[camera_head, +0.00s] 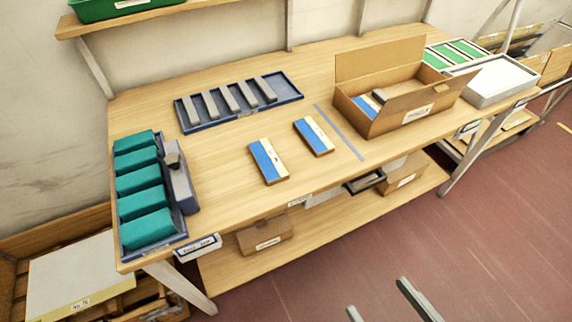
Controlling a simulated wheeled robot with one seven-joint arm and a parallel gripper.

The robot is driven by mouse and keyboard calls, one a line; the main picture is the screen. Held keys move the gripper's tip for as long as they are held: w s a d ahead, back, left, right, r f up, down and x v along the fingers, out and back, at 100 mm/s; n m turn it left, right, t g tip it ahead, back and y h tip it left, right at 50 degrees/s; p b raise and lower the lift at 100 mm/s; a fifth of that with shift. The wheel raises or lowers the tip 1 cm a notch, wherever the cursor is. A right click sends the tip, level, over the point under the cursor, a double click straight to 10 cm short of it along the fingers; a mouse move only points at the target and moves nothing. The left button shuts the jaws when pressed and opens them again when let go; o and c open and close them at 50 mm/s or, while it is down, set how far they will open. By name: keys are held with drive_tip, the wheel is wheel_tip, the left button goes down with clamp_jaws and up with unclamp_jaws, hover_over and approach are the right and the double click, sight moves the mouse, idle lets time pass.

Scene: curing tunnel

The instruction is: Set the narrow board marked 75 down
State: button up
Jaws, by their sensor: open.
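Two blue-and-cream boards lie flat and apart on the table: the left board (268,161) and the right board (314,136). Another blue-and-cream piece (367,106) lies inside the open cardboard box (411,113). My gripper (378,297) shows at the bottom edge, in front of the table over the red floor. Its two fingers are apart with nothing visible between them, and it touches none of the boards.
A blue tray (284,87) with several grey bars lies at the back. Another tray (153,247) at the left holds teal blocks. A grey strip (340,131) crosses the wooden table (225,180) beside the box. The front middle is clear. A lower shelf holds small boxes.

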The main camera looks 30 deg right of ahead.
drive_tip(key=w+a+r+n+g+y+p, duration=0.1)
drive_tip(key=w+a+r+y, duration=0.2)
drive_tip(key=w, duration=1.4)
drive_tip(key=w+a+r+g+p, duration=0.15)
drive_tip(key=w+a, duration=0.35)
drive_tip(key=w, duration=1.2)
drive_tip(key=w+a+r+n+g+y, duration=0.1)
drive_tip(key=w+a+r+y, duration=0.15)
drive_tip(key=w, duration=1.45)
drive_tip(key=m+g+h, duration=0.1)
drive_tip(key=g+h, duration=0.4)
drive_tip(key=g, duration=0.6)
approach(267, 159)
drive_tip(key=shift+f, duration=0.35)
drive_tip(key=shift+s+d+f+m, duration=0.1)
drive_tip(key=shift+f+m, duration=0.1)
drive_tip(key=shift+m, duration=0.1)
drive_tip(key=f, duration=0.2)
drive_tip(key=f+p, duration=0.1)
drive_tip(key=f, duration=0.2)
drive_tip(key=w+f, duration=0.1)
drive_tip(key=f, duration=0.1)
drive_tip(key=shift+f, duration=0.2)
